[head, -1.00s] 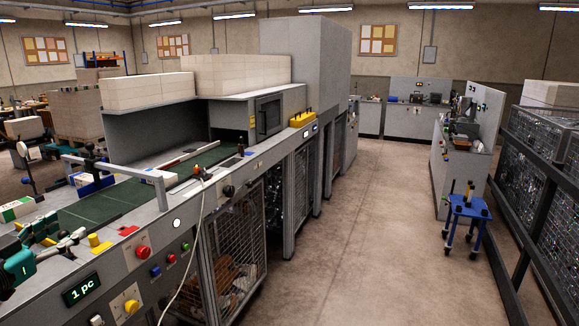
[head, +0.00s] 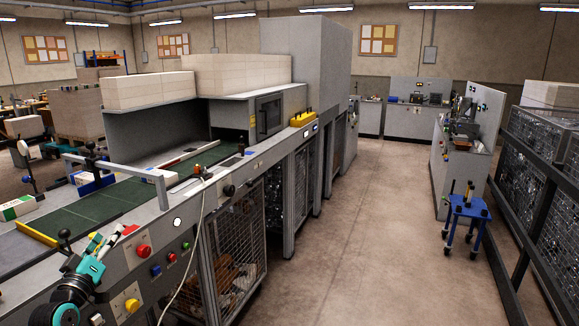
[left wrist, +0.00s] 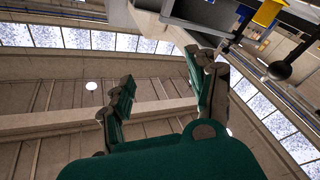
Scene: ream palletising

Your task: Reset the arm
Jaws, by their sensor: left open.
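My left gripper (head: 108,240) is at the lower left of the head view, beside the front panel of the grey machine, with its fingers pointing up. In the left wrist view my left gripper (left wrist: 165,75) shows two dark green fingers spread apart with nothing between them. Beyond them are the ceiling and its bright light strips, so the wrist camera looks upward. My right gripper is in neither view.
The machine's green belt (head: 92,207) runs behind the gripper, with a white and green pack (head: 17,207) at its left. A red button (head: 143,250) and a pale cable (head: 195,235) are near the arm. The aisle floor (head: 350,230) is clear; a blue trolley (head: 467,207) stands right.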

